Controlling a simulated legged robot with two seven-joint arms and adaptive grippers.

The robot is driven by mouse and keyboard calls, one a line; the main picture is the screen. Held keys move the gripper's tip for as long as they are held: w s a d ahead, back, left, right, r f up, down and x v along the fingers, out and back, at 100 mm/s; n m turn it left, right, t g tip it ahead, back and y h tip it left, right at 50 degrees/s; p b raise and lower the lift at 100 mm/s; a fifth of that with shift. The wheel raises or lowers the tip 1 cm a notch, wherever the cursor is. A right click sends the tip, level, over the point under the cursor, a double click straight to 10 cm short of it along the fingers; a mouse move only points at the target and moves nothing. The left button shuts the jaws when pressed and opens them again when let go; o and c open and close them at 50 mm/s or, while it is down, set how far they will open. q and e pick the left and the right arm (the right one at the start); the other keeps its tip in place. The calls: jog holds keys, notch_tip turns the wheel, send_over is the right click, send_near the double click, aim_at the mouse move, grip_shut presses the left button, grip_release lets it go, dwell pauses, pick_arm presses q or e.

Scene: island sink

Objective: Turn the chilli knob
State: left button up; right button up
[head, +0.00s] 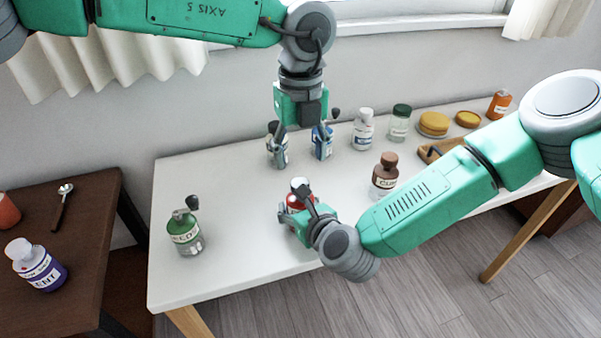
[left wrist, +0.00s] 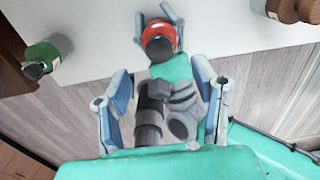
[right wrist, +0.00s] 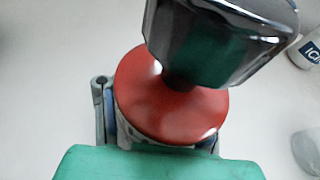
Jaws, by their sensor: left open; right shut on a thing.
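A jar with a red top (head: 295,202) stands near the front middle of the white table; its label is not legible. A shiny dark knob (right wrist: 218,40) rises from its red lid (right wrist: 168,112) in the right wrist view. My right gripper (head: 297,213) is shut around the jar, low on its body. My left gripper (head: 299,140) points down, open and empty, behind the red jar and apart from it. In the left wrist view the red jar (left wrist: 163,28) shows beyond the open left fingers, with the right gripper around it.
A green jar with a crank (head: 185,232) stands at left, a brown-capped jar (head: 384,178) right of the red jar. Along the back are a white jar (head: 363,128), yellow lids (head: 433,123) and an orange jar (head: 499,104). A dark side table (head: 85,245) is at left.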

aim_at(301, 182)
pick_arm(q)
jog(key=shift+r, duration=2.35)
